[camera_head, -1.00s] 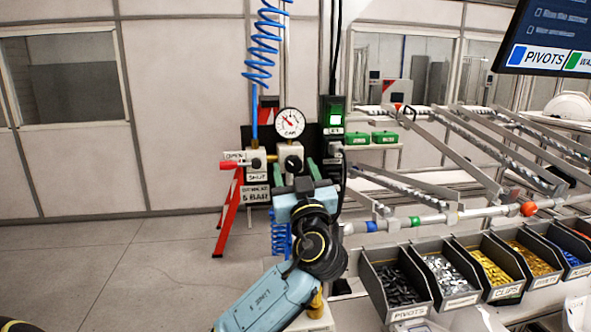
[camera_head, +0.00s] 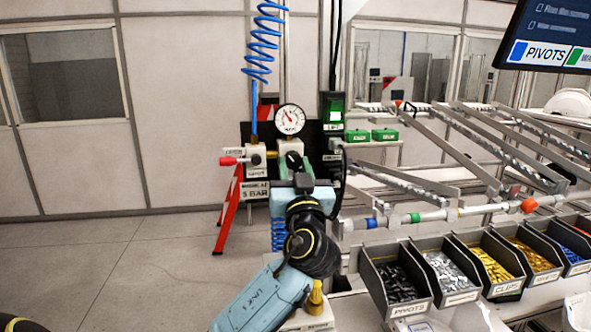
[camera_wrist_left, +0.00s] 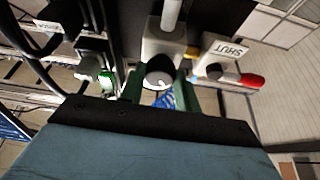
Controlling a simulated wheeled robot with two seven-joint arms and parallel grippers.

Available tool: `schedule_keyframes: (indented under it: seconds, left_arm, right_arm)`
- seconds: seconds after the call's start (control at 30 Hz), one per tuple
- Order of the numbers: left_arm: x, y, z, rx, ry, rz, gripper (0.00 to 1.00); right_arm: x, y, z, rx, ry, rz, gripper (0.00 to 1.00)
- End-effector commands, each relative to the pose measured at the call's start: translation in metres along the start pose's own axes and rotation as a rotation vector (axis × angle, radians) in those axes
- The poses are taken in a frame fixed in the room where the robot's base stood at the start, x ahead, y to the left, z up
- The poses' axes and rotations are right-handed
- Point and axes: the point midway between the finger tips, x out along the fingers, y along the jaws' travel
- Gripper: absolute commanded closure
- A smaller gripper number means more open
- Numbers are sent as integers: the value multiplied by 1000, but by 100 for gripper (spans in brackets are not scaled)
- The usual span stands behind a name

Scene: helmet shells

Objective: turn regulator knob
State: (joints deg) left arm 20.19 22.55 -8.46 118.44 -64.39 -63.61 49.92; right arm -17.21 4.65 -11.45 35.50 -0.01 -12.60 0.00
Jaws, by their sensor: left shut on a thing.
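The regulator knob (camera_head: 293,160) is a dark round knob under a white dial gauge (camera_head: 290,119) on the black wall panel. In the left wrist view the knob (camera_wrist_left: 160,72) sits on a pale regulator body (camera_wrist_left: 168,45). My left gripper (camera_head: 296,168) is at the knob, its front partly hidden by my own wrist. In the wrist view the green fingers of this gripper (camera_wrist_left: 159,84) stand on both sides of the knob, shut on it. The gauge needle points to the upper left. My right gripper is out of view.
A red-handled valve (camera_head: 230,161) is just left of the regulator, with a SHUT label (camera_wrist_left: 228,50) in the wrist view. A green-lit switch box (camera_head: 334,115) is at right. Part bins (camera_head: 395,285) and sloping rails stand further right. The floor at left is clear.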

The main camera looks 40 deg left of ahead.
Motion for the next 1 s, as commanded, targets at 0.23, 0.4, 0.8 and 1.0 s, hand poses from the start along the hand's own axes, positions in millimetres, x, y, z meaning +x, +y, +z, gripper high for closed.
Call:
schedule_keyframes:
  seconds: [0.23,0.4,0.8,1.0]
  left_arm:
    - [0,-2,-1,203,-2,85,91]
    - [1,-4,-3,352,-2,147,91]
    - [1,-6,-4,699,2,291,91]
    - [1,-7,-4,848,3,353,91]
  right_arm:
    - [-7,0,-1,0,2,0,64]
    - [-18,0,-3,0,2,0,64]
    - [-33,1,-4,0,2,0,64]
    - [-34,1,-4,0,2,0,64]
